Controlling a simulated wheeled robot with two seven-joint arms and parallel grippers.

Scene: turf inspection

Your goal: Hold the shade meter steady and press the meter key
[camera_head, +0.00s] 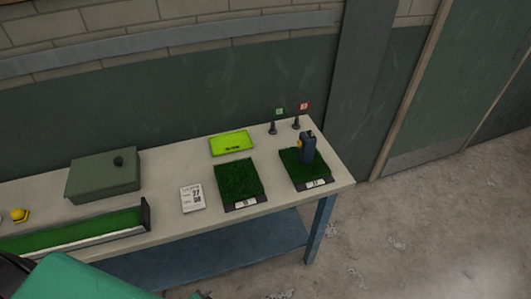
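A dark grey-blue handheld device, which looks like the shade meter (308,148), stands upright on the right-hand turf tray (317,184) near the right end of the bench. A yellow patch shows on its left side. It is too small to tell whether that patch is the meter key. No gripper touches the device.
The bench (165,205) also holds a second turf tray (238,183), a lime-green tray (231,143), a printed card (192,198), a grey-green box (103,175), a long turf trough (75,234) and a yellow object (19,215). Small green (279,112) and red (304,107) markers stand behind.

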